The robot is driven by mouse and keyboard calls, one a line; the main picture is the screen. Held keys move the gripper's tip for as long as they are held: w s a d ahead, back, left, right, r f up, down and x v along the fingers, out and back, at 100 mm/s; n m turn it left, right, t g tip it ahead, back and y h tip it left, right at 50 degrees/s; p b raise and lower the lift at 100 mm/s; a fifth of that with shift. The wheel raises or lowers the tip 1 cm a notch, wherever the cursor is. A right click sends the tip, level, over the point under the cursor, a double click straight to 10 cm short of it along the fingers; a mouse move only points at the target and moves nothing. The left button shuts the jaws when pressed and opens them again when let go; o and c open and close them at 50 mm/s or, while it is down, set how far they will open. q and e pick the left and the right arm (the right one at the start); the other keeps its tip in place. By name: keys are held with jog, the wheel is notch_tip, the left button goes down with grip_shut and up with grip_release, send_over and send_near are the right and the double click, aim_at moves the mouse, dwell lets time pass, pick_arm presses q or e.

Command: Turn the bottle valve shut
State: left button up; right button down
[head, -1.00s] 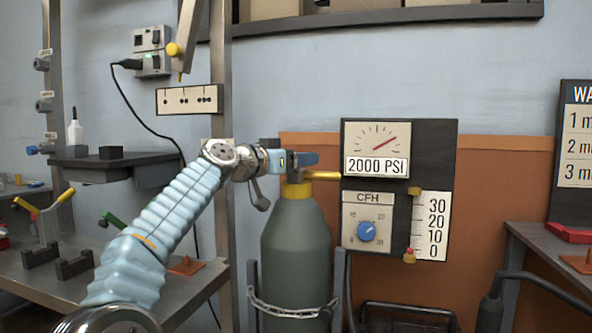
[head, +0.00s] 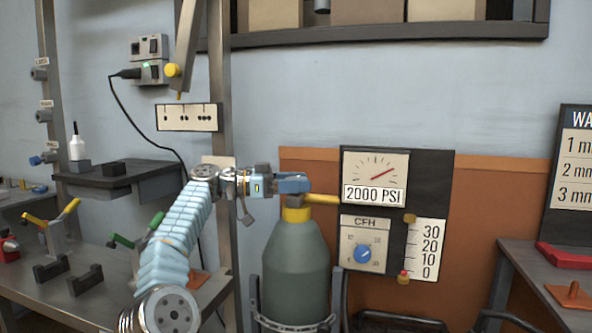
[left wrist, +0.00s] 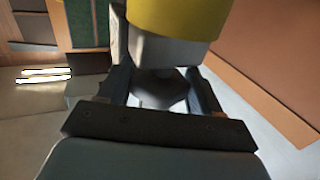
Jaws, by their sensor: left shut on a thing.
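The grey-green gas bottle (head: 296,270) stands upright in front of the orange wall panel, with a yellow collar (head: 297,214) at its neck. My left gripper (head: 293,183) is at the top of the bottle, just above the collar. It is shut on the bottle valve, which its fingers largely hide in the head view. In the left wrist view a dark grey faceted piece, the valve (left wrist: 162,88), sits between the two fingers. Yellow (left wrist: 175,18) shows at the top there. My right gripper is not in view.
A yellow bar (head: 322,199) runs from the bottle top toward the dark gauge board (head: 430,180). Its dial reads beside a "2000 PSI" label. A metal post (head: 218,110) stands behind my left arm. Workbenches stand at left and right.

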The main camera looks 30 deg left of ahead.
pick_arm(q)
jog(key=shift+r, duration=0.35)
jog(key=o, duration=1)
jog(key=shift+f, duration=0.1)
jog(key=shift+c, duration=0.2)
